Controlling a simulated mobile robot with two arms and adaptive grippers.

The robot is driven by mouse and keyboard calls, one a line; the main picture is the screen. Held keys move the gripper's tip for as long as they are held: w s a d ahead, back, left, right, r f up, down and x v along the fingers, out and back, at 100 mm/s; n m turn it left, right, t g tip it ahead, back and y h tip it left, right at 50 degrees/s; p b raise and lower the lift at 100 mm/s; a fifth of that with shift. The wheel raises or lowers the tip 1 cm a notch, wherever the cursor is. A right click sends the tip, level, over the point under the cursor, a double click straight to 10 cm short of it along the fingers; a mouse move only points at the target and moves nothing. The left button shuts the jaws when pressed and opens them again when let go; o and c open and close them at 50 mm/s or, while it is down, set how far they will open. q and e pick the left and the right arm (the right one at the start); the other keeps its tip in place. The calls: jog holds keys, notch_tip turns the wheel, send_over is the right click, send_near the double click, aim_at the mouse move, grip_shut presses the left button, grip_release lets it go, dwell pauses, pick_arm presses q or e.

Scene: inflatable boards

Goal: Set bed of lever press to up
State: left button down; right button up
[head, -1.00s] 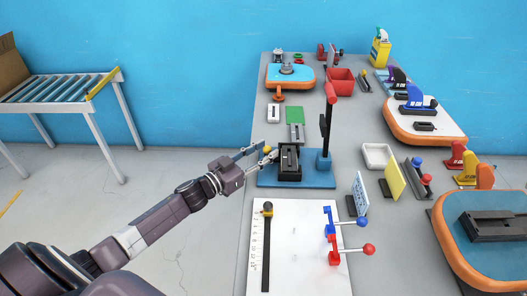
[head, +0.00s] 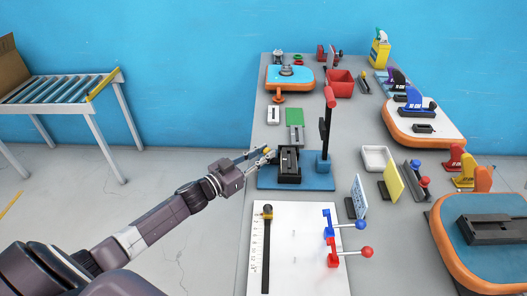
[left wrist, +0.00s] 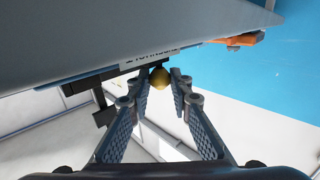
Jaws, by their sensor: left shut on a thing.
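The lever press stands on a blue base plate (head: 318,180) on the grey table, with a tall black lever that has a red grip (head: 330,96). Its black bed (head: 288,167) sits on the left part of the plate. A yellow knob (left wrist: 160,78) is at the bed's left side. My left gripper (head: 266,155) reaches in from the left, beside the bed. In the left wrist view, its fingertips (left wrist: 162,75) are on either side of the knob, shut on it. My right gripper is out of view.
A white board (head: 290,255) with a black slider and red and blue toggle clamps lies in front of the press. A white tray (head: 376,158) and upright cards stand to the right. Green and grey blocks lie behind. A roller conveyor (head: 60,87) stands far left.

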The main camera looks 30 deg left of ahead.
pick_arm(q)
jog(key=shift+w+r, duration=0.1)
jog(key=shift+r, duration=0.65)
jog(key=c, duration=1.8)
grip_release()
jog(key=shift+o, duration=0.2)
jog(key=shift+f, duration=0.1)
jog(key=shift+f, duration=0.1)
jog(key=shift+s+a+f, duration=0.1)
jog(key=shift+s+a, duration=0.1)
jog(key=shift+s, duration=0.45)
jog(key=v, duration=1)
jog(key=shift+s, duration=0.35)
jog(key=shift+a, duration=0.15)
